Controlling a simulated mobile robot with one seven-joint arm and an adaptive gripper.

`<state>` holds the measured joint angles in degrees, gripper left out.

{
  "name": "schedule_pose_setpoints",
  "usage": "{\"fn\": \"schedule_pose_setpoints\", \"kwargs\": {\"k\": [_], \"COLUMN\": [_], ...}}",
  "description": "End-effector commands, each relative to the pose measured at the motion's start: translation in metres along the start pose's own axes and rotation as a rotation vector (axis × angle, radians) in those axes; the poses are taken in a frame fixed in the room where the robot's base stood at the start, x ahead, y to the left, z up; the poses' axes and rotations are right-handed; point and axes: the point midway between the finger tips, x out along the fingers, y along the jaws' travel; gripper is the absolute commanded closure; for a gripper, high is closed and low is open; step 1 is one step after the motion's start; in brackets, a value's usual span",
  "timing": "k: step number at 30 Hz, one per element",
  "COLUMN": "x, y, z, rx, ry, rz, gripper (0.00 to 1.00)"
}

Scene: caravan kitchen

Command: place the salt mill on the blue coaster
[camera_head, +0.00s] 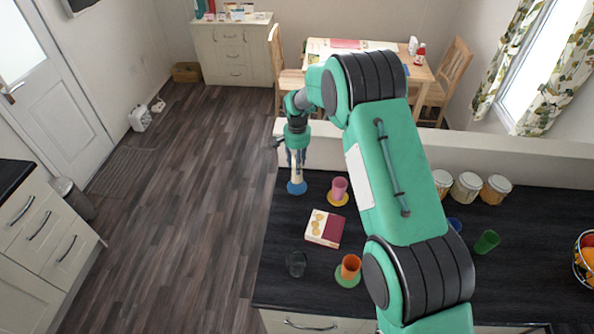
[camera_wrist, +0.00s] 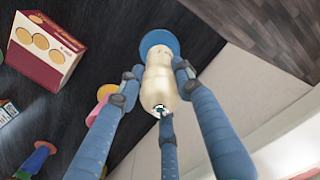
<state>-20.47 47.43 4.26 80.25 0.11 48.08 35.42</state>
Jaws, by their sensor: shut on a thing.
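The salt mill (camera_head: 297,173) is cream-coloured and roughly upright, with its lower end over the blue coaster (camera_head: 297,188) near the counter's left edge. In the wrist view the mill (camera_wrist: 158,84) is seen from its top, and the round blue coaster (camera_wrist: 155,39) shows behind its far end. My gripper (camera_head: 296,156) is shut on the mill, with its blue fingers (camera_wrist: 158,76) around the body. Whether the mill's base touches the coaster or is slightly above it, I cannot tell.
A pink cup on a yellow coaster (camera_head: 338,199) stands just right of the mill. A red-and-cream box (camera_head: 324,228), a dark glass (camera_head: 296,263) and an orange cup (camera_head: 350,266) stand nearer. A pale ledge (camera_head: 500,150) runs behind the counter. Several jars (camera_head: 467,187) stand at right.

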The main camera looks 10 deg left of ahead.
Motion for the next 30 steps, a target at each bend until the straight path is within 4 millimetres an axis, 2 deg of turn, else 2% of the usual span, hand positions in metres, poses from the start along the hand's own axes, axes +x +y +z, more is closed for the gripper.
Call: {"fn": "schedule_pose_setpoints", "kwargs": {"k": [8,19,30], "x": [0.003,0.036,0.039], "y": [0.0,0.0,0.0], "z": [0.0,0.0,0.0], "rx": [0.0,0.0,0.0], "ry": [-0.001,-0.001,0.0], "rz": [0.0,0.001,0.0], "gripper": [1.0,1.0,1.0]}}
